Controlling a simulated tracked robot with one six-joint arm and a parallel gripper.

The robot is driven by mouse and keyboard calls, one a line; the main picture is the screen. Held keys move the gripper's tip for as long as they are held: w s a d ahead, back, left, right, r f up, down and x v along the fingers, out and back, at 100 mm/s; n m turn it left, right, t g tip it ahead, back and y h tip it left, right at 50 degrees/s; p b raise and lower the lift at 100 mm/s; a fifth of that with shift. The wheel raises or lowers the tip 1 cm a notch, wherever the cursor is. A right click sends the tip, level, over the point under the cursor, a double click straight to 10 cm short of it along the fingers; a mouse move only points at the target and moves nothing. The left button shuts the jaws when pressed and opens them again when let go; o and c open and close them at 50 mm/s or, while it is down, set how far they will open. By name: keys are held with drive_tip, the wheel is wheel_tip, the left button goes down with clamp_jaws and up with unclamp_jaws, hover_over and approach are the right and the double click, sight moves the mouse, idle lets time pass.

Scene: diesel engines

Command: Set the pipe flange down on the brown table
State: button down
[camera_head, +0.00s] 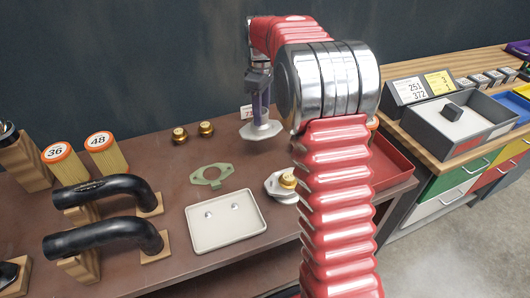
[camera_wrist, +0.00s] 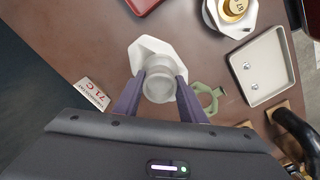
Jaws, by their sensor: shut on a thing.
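The pipe flange (camera_head: 262,131) is a pale grey angular plate with a round neck. In the wrist view it (camera_wrist: 150,50) hangs plate-down between two purple fingers. My gripper (camera_wrist: 160,80) is shut on the neck; in the head view my gripper (camera_head: 259,106) points down over the back of the table. The brown table (camera_head: 150,155) lies below the flange. Whether the plate touches the table or hangs just above it, I cannot tell.
A green gasket (camera_head: 212,174), a cream tray (camera_head: 226,243) and a similar flange with a brass cap (camera_head: 287,181) lie nearby. Two brass caps (camera_head: 206,128) stand left. A label card (camera_wrist: 91,94) and a red tray (camera_head: 392,160) are also close. Black hoses (camera_head: 105,236) lie front left.

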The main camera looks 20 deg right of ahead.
sight(262, 127)
drive_tip(key=shift+f, duration=0.1)
drive_tip(key=shift+f, duration=3)
drive_tip(key=shift+f, duration=0.1)
drive_tip(key=shift+f, duration=1.8)
drive_tip(key=c, duration=1.1)
unclamp_jaws()
drive_tip(key=shift+f, duration=0.1)
